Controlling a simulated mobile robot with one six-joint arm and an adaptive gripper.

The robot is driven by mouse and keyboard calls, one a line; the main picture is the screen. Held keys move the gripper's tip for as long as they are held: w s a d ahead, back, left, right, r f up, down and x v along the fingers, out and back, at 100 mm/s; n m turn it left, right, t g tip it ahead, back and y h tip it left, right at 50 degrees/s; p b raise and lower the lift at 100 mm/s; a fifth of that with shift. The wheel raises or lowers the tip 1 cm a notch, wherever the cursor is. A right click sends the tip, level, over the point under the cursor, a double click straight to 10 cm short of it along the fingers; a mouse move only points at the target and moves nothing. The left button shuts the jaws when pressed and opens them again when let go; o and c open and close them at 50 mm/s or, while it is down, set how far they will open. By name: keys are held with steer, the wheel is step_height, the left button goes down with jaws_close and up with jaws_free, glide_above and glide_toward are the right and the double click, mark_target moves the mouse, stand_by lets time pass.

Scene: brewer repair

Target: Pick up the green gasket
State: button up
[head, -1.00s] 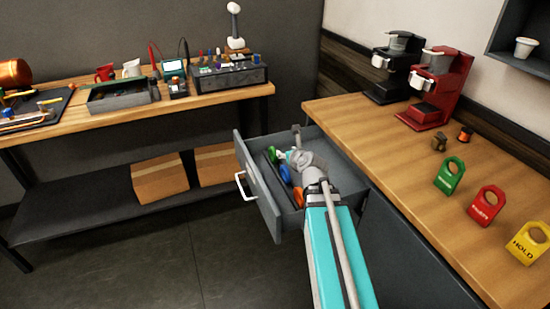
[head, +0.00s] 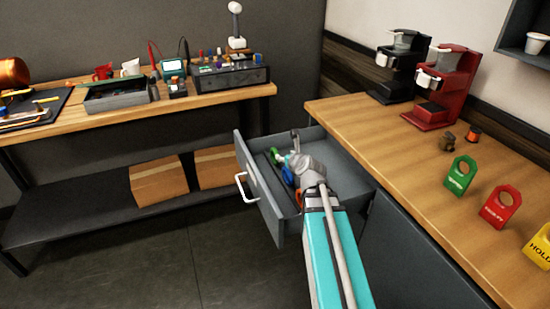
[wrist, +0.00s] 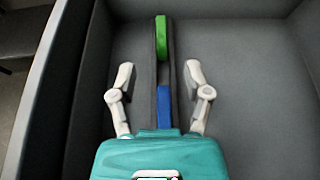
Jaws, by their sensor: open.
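The green gasket (wrist: 161,36) stands on edge in a dark narrow rack inside the open drawer, near the top of the wrist view. In the head view the green gasket (head: 274,155) shows at the drawer's left side. A blue gasket (wrist: 164,106) sits in the same rack, nearer to my gripper. My gripper (wrist: 160,75) is open and empty, its fingers on either side of the rack. The green gasket lies ahead of the fingertips, apart from them. In the head view my arm hides part of the drawer's inside and my fingers are hard to make out.
The drawer (head: 262,188) is pulled out, its walls close around my gripper. The wooden counter (head: 390,150) on the right bears a red brewer (head: 440,90), a black brewer (head: 400,65) and several coloured tags. The drawer floor right of the rack is bare.

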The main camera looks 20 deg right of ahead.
mark_target(274, 149)
steer(key=b+x, duration=0.2)
steer(key=x, duration=0.5)
steer(key=shift+w+f+b, duration=0.2)
steer(key=shift+w+b, duration=0.15)
steer(key=shift+b, duration=0.05)
steer(key=shift+b+x, duration=0.95)
steer(key=shift+x, duration=1.7)
steer(key=shift+c, duration=0.3)
jaws_close()
